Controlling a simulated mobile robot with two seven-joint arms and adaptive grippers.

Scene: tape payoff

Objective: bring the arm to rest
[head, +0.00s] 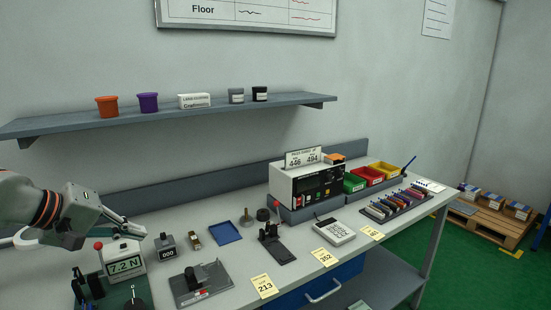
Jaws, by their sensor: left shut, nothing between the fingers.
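My left gripper (128,228) comes in from the left, over the left end of the grey workbench (225,262). It is shut and empty, its fingers pointing right. It hangs above and beside a white force gauge (124,262) that reads 7.2 N, partly overlapping its top in the picture; I cannot tell whether they touch. My right gripper is not in view.
A counter block (165,245), a blue tray (225,233) and a black fixture (272,243) stand on the bench. A machine with a display (312,182) and coloured bins (370,175) stand farther right. A shelf (180,111) runs above.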

